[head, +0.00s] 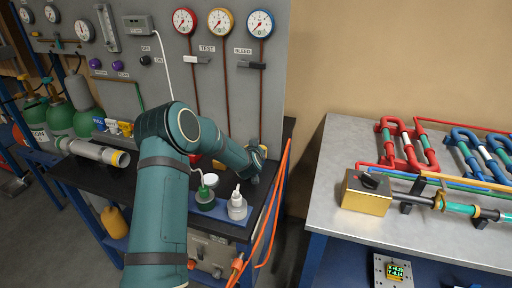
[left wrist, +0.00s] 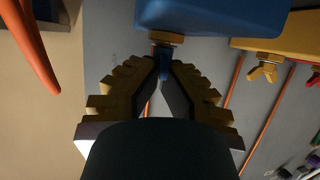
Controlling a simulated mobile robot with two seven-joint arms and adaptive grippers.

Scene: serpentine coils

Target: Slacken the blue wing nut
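The blue wing nut (left wrist: 163,68) hangs below a blue block (left wrist: 212,14) on a brass collar in the left wrist view. Its wing shows edge-on between the fingertips of my left gripper (left wrist: 163,76). The two stepped fingers lean together and appear closed on it from both sides. In the head view my left arm reaches to the panel's lower right, and the arm hides the blue wing nut there. A yellow wing nut (left wrist: 264,70) sits to the right in the wrist view, and part of a red one (left wrist: 315,79) shows at the edge. My right gripper is out of view.
Gauges (head: 260,23) and copper lines cover the grey panel. Orange hoses (head: 277,205) hang at the bench's right end. A metal table (head: 330,195) with coils stands right.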

